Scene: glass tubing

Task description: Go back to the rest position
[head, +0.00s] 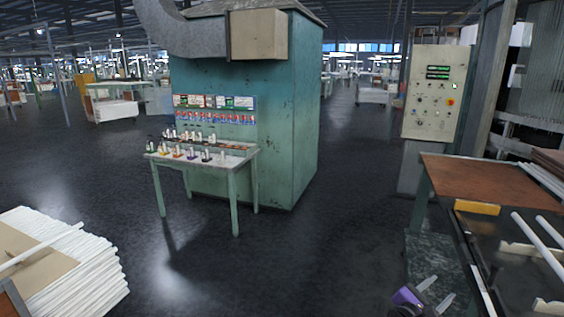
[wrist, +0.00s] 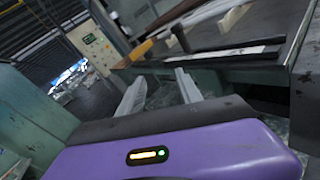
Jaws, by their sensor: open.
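My gripper (head: 436,293) shows at the bottom right of the head view, with a purple body and two pale fingers spread apart. In the wrist view my gripper (wrist: 160,92) has its two grey fingers apart with nothing between them. It is in the air in front of the dark machine bench (head: 478,262), and touches nothing that I can see. The rest of my arm is out of the head view.
White glass tubes (head: 540,245) lie on the bench at the right. A stack of white tubes (head: 75,265) is at the lower left. A small green table (head: 201,165) with bottles stands by a teal cabinet (head: 300,110). A control panel (head: 436,90) stands behind. The floor between is clear.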

